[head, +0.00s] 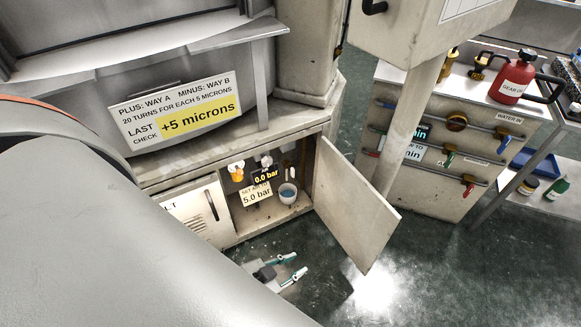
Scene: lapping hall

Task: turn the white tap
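A small pale knob (266,160), which looks like the white tap, sits inside the open cabinet above a black display (265,176) reading 0.0 bar. It is too small to tell its exact turn. An orange knob (237,174) with a white top is to its left. A sign (256,194) below reads 5.0 bar. My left gripper (290,267) is below and in front of the cabinet opening, apart from the knobs. Its two teal-tipped fingers are spread with nothing between them. My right gripper is not in view.
The cabinet door (352,205) stands open to the right of the opening. A vented panel (200,217) is on the left. A bench (430,180) with coloured valves and a red can (512,80) stands right. Floor between is clear.

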